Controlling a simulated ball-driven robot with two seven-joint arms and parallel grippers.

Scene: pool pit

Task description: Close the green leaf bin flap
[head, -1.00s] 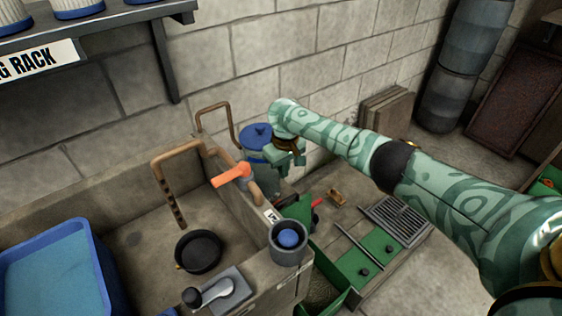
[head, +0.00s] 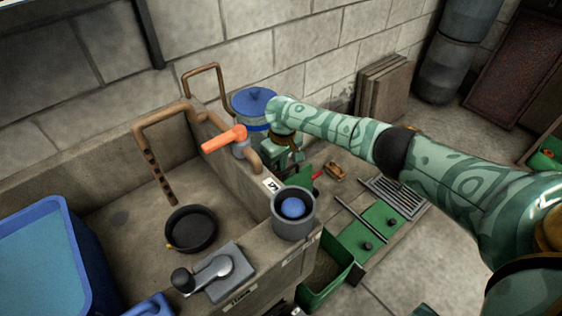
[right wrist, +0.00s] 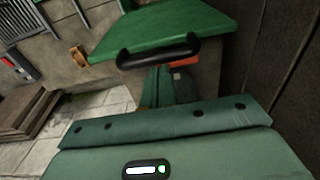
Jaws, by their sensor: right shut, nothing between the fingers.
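The green leaf bin (head: 346,279) stands open below the sink's right side in the head view, with dark contents showing inside. A green panel with a black bar handle (right wrist: 158,50), which looks like its flap (right wrist: 178,24), fills the top middle of the right wrist view. In the head view only a small green piece shows beside my gripper, and the flap's exact angle cannot be told. My right gripper (head: 284,162) is shut and empty beside the blue-lidded bin; its fingertips are partly hidden. In the right wrist view the handle is just beyond it; contact cannot be told. My left gripper is out of view.
A grey cup with a blue ball (head: 293,226) stands on the sink's right ledge. An orange-handled tap (head: 224,140) and blue-lidded bin (head: 254,103) are close to my right gripper. A drain grate (head: 396,197) and green panels (head: 362,238) lie right of the bin.

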